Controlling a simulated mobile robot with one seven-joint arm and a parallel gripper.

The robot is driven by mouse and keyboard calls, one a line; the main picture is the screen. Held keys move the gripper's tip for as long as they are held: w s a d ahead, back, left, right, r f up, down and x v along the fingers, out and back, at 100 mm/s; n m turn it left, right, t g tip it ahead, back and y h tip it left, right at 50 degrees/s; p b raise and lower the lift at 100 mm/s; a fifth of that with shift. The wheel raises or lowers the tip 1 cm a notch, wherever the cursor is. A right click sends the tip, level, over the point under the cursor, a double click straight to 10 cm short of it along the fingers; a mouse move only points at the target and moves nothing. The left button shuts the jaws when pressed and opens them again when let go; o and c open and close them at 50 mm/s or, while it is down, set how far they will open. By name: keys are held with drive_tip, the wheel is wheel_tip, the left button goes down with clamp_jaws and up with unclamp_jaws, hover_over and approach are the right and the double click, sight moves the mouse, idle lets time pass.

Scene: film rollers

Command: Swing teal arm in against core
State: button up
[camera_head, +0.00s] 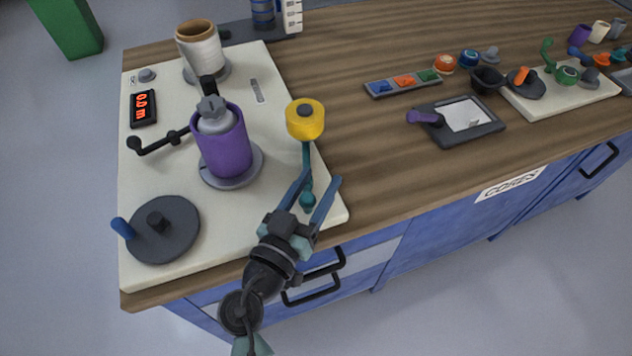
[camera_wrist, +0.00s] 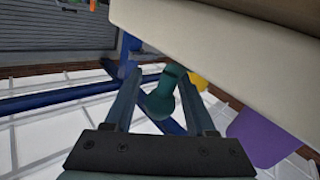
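The teal arm (camera_head: 306,158) is a thin bar along the right side of the cream board. It carries a yellow roller (camera_head: 305,120) at its far end and a rounded teal knob (camera_head: 308,200) at its near end. The purple core (camera_head: 222,145) stands upright on a grey disc to the left, with a clear gap between it and the yellow roller. My gripper (camera_head: 320,177) is open at the arm's near end. In the wrist view a teal knob (camera_wrist: 163,95) shows between the fingers, with the yellow roller (camera_wrist: 197,82) and purple core (camera_wrist: 265,135) to the right. I cannot tell whether the fingers touch the knob.
The cream board (camera_head: 270,225) also holds a white spool (camera_head: 200,50), a black crank (camera_head: 160,143), a red-lit display (camera_head: 143,108) and a dark disc with a blue handle (camera_head: 165,230). A black tray (camera_head: 460,122) and small coloured parts lie to the right. Wooden counter between is clear.

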clamp_jaws()
idle(1.2)
